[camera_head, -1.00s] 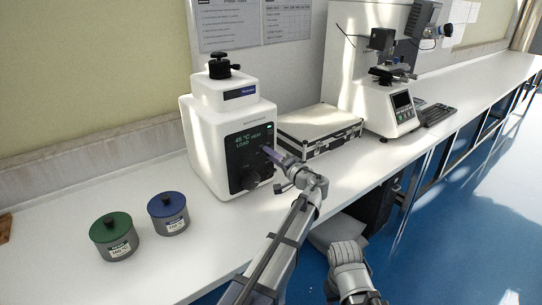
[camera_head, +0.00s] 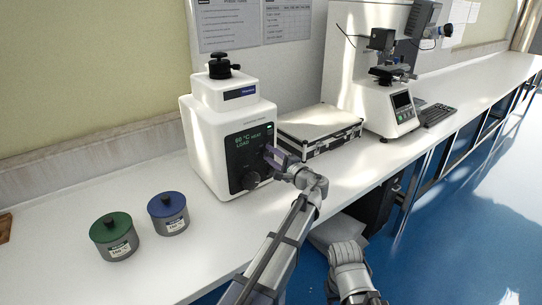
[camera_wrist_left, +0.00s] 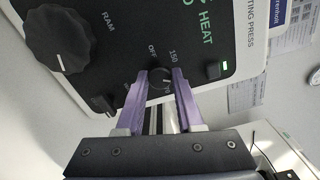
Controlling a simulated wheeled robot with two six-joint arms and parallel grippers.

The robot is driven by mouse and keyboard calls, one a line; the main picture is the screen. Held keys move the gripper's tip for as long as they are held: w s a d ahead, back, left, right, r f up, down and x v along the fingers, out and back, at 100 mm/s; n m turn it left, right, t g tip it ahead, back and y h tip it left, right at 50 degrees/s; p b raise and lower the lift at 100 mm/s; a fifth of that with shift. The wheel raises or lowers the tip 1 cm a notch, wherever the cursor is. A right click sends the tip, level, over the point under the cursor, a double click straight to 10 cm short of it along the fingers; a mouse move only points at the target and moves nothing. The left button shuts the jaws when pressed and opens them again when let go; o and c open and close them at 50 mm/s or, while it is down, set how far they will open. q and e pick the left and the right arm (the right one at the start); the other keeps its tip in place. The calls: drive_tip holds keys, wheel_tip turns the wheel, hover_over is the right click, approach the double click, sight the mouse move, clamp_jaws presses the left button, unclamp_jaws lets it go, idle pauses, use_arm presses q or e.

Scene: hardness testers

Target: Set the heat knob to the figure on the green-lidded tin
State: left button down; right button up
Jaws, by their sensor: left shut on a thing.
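The white press (camera_head: 212,150) stands on the bench, with a dark front panel. Its display (camera_head: 248,138) seems to read 60 °C HEAT and LOAD in the head view. The heat knob (camera_wrist_left: 159,84) is small and dark, near the OFF and 150 marks in the left wrist view. My left gripper (camera_head: 271,156) is shut on this knob, with a purple finger on either side. The green-lidded tin (camera_head: 118,248) stands at the front left. Its label carries a figure too small to read surely. My right gripper is out of view.
A blue-lidded tin (camera_head: 172,222) stands beside the green one. A larger RAM knob (camera_wrist_left: 60,45) is on the same panel. A silver case (camera_head: 318,124) lies right of the press, and a hardness tester (camera_head: 390,115) stands beyond it.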

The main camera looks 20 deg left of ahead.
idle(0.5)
use_arm(q)
drive_tip(key=c, duration=0.5)
unclamp_jaws()
drive_tip(key=shift+c, duration=0.2)
drive_tip(key=v, duration=0.7)
drive_tip(key=shift+s+d, duration=0.25)
drive_tip(key=shift+d, duration=0.1)
